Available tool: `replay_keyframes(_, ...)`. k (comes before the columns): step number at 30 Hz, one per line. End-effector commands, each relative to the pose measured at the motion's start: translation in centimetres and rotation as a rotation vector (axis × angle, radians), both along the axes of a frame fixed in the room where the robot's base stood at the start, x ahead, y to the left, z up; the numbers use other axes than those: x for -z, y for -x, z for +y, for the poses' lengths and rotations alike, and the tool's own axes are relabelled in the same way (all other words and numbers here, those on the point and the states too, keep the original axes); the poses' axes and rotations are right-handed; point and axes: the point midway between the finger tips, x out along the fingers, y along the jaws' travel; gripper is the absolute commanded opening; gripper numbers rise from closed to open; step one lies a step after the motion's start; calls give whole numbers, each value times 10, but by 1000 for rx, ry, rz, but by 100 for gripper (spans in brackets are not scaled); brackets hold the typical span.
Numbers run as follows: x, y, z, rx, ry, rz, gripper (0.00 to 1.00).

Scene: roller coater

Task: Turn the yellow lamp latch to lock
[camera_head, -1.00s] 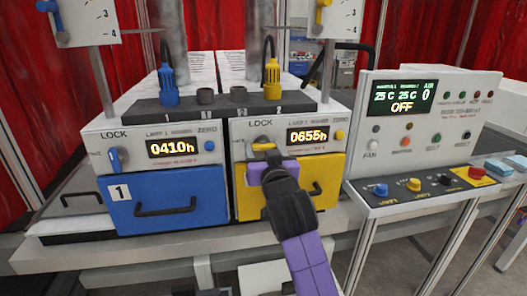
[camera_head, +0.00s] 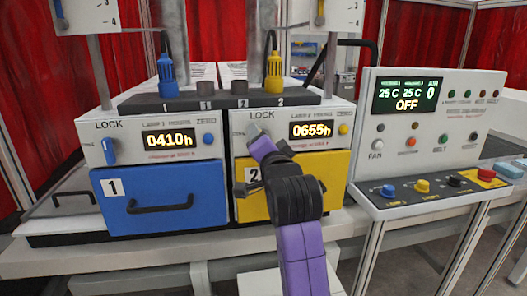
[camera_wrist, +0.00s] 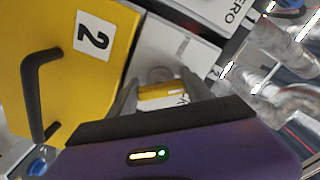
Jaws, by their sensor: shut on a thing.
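The yellow lamp latch (camera_wrist: 162,92) shows in the wrist view between the two fingers of my gripper (camera_wrist: 163,98), which are shut on it. In the head view my gripper (camera_head: 257,138) is at the LOCK knob position on the white panel (camera_head: 282,124) above the yellow drawer (camera_head: 333,178). There the latch is hidden behind the gripper, so I cannot tell its exact angle. The yellow drawer, marked 2, also shows in the wrist view (camera_wrist: 60,75).
The blue drawer (camera_head: 150,188) with its blue latch (camera_head: 109,151) is on the left. The control panel (camera_head: 430,130) with several buttons stands on the right. Black handles project from both drawers. Blue and yellow plugs (camera_head: 273,75) stand on the black bar above.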

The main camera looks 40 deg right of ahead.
Motion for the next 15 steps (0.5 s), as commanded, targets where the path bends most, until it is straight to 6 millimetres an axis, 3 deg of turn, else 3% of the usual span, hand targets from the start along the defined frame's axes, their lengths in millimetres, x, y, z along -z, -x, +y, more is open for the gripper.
replay_keyframes(15, 0, -1, 1, -1, -375, -255, 18)
